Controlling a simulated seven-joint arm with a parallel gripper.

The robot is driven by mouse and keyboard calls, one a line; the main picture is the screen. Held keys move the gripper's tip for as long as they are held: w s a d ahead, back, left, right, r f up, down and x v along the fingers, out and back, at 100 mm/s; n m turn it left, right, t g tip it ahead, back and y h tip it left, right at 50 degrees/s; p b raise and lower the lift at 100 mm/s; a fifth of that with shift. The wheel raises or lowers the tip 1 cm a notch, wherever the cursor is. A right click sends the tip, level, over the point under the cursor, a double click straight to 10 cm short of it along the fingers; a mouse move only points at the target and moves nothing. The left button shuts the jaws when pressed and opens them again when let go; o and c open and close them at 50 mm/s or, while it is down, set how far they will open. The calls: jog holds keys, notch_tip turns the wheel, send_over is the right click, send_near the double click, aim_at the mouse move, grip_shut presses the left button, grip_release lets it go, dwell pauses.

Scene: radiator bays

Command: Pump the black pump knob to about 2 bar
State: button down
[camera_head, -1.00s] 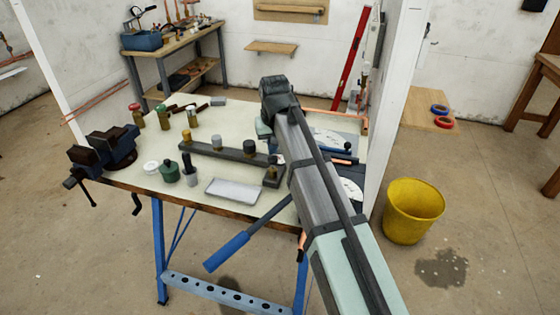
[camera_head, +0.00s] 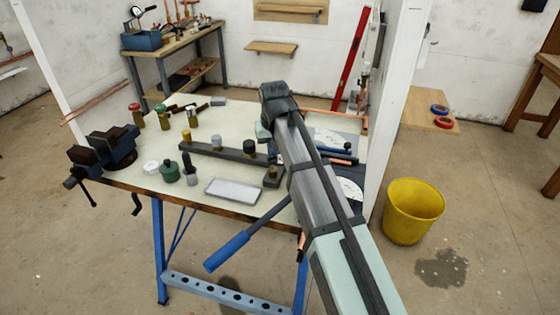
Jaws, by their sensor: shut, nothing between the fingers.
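A dark bar (camera_head: 205,150) lies on the bench with a yellow, a grey and a black knob (camera_head: 250,146) along it. A small dark block (camera_head: 272,180) with a black top stands in front of its right end; which one is the pump knob I cannot tell. White gauge faces (camera_head: 350,189) show beside my arm, too small to read. My arm reaches over the bench's right side. Only a pale part of my gripper (camera_head: 262,131) shows below the dark wrist; its fingers are hidden, shut and empty. I cannot see whether it touches anything.
A vise (camera_head: 105,150) is at the bench's left end. A blue-gripped lever (camera_head: 228,250) sticks out in front. A white partition (camera_head: 398,110) rises at the right.

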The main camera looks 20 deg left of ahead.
jog(key=shift+f, duration=0.5)
dwell(0.4)
jog(key=shift+r, duration=1.5)
jog(key=s+d+r, duration=0.3)
jog(key=s+r, duration=0.2)
jog(key=s, duration=0.4)
